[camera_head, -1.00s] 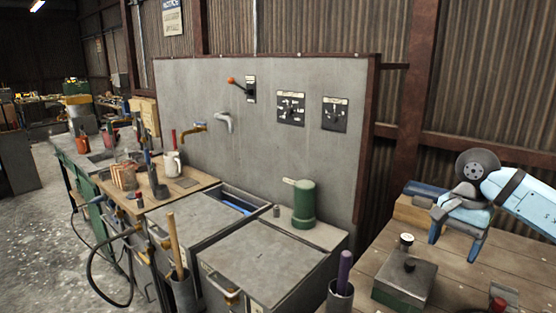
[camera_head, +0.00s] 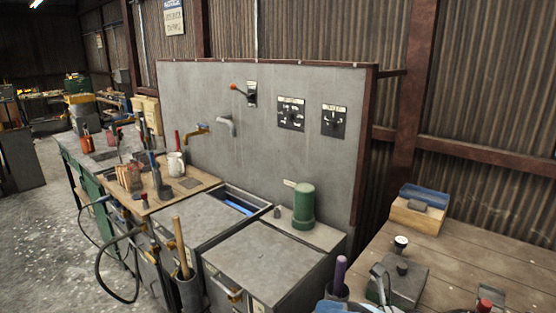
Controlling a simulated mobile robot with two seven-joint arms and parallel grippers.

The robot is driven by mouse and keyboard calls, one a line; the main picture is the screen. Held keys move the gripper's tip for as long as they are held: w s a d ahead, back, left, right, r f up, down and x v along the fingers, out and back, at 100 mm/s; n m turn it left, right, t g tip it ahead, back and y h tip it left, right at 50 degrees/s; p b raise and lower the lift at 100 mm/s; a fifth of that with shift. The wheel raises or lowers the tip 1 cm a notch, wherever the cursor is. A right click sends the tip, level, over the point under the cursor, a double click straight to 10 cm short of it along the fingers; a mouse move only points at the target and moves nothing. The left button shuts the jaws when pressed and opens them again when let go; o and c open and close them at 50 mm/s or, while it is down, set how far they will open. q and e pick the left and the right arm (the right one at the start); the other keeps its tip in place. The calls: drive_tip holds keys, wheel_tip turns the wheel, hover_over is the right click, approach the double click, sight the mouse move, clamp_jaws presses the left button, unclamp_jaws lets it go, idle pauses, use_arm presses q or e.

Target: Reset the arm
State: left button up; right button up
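My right gripper (camera_head: 380,287) is low at the bottom edge, in front of the workbench at the right. Only a grey curved finger-like part and bits of light blue shell show, so its opening is hidden. My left gripper is not in view.
A wooden workbench (camera_head: 470,262) at the right bears a dark metal block (camera_head: 405,282), a blue-topped box (camera_head: 424,197) and small knobs. Grey cabinets (camera_head: 265,262) with a green canister (camera_head: 303,207) stand at the centre. A purple-handled tool (camera_head: 340,272) stands beside the bench. The bench's right part is mostly clear.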

drive_tip(key=s+d+f+n+t+h+p, duration=0.2)
drive_tip(key=s+d+f+n+t+h, duration=0.2)
drive_tip(key=s+f+n+h, duration=0.4)
drive_tip(key=s+d+f+n+t+h+p, duration=0.3)
drive_tip(key=s+f+n+h, duration=0.5)
drive_tip(key=f+n, duration=0.6)
drive_tip(key=s+d+n+t, duration=0.1)
drive_tip(key=s+d+n, duration=0.1)
drive_tip(key=n, duration=0.6)
drive_tip(key=shift+d+f+t+h, duration=0.25)
drive_tip(key=shift+d+t+h, duration=0.15)
drive_tip(key=shift+w, duration=0.1)
drive_tip(key=shift+c, duration=0.4)
